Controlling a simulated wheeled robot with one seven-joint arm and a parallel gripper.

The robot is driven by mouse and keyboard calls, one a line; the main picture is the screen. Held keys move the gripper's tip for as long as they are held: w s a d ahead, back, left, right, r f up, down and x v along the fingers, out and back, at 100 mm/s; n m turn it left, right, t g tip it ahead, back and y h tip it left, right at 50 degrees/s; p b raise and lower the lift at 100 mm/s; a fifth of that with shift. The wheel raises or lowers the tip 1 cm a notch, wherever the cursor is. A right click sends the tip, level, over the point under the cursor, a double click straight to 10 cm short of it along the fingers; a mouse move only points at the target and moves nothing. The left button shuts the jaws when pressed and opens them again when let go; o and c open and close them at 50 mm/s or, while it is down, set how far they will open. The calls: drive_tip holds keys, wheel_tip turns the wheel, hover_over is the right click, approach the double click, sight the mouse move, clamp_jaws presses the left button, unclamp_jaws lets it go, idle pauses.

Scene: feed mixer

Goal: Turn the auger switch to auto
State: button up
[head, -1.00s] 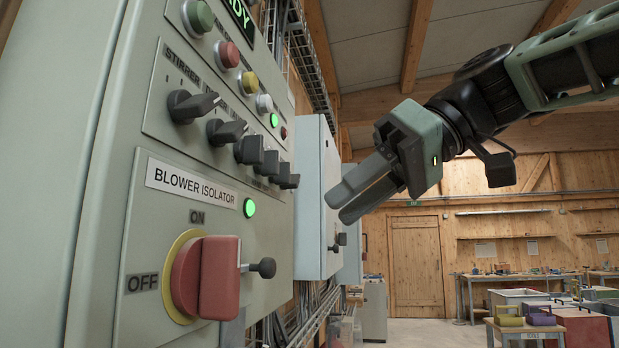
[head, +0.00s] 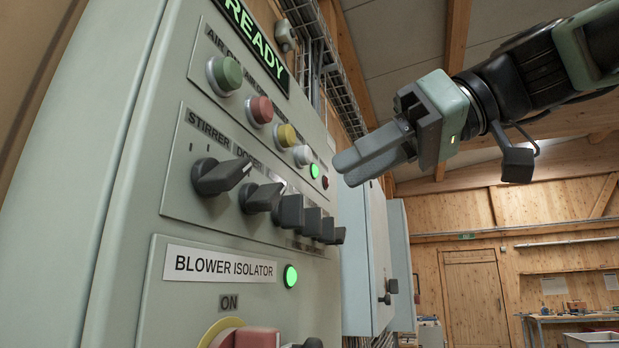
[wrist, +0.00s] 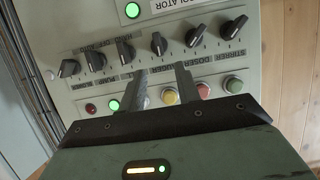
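The auger switch (head: 291,211) is a black rotary knob, third in the row on the grey control panel. It also shows in the wrist view (wrist: 158,43), where the panel appears upside down and the label beneath it seems to read AUGER. I cannot read its setting. My gripper (head: 345,172) is to the right of the panel face in the head view, apart from the knobs. In the wrist view its two fingers (wrist: 161,70) are apart with nothing between them, pointing at the panel around the auger label, below the knob.
The stirrer knob (head: 221,176) and doser knob (head: 261,197) stand close beside it, with more knobs on the other side. Push buttons (head: 260,110) and lamps line the row above. The red blower isolator handle (head: 250,338) is below. Blue-grey cabinets (head: 366,260) stand beyond the panel.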

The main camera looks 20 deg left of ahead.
sight(304, 196)
drive_tip(key=p+x, duration=0.2)
drive_tip(key=x, duration=0.5)
drive_tip(key=shift+d, duration=0.1)
clamp_jaws()
